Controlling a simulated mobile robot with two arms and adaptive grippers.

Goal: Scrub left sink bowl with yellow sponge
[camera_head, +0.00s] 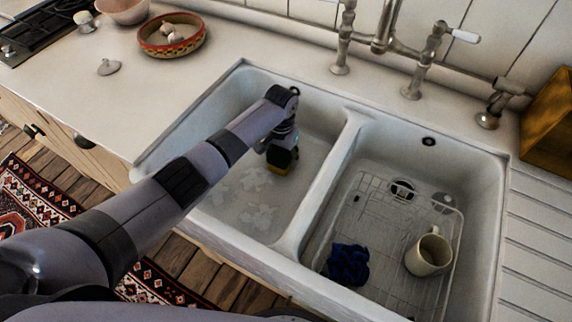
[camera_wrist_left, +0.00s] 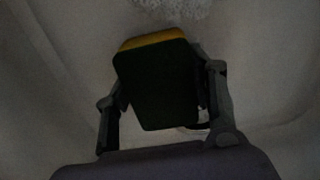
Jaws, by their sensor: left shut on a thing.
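The left sink bowl (camera_head: 215,105) is white, with pale foamy patches on its floor. My left gripper (camera_head: 281,146) reaches down into this bowl near its back right part. It is shut on the yellow sponge (camera_head: 281,166), which has a dark side and a yellow side. In the left wrist view the sponge (camera_wrist_left: 155,85) sits between the two fingers of my left gripper (camera_wrist_left: 162,95), its dark side facing the camera. A whitish foamy patch (camera_wrist_left: 172,8) shows beyond it. I cannot tell whether the sponge touches the bowl. My right gripper is not in view.
A divider (camera_head: 325,180) separates the bowls. The right bowl (camera_head: 485,190) holds a wire rack (camera_head: 385,280), a cream mug (camera_head: 428,254) and a dark blue cloth (camera_head: 348,264). Taps (camera_head: 412,60) stand behind.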

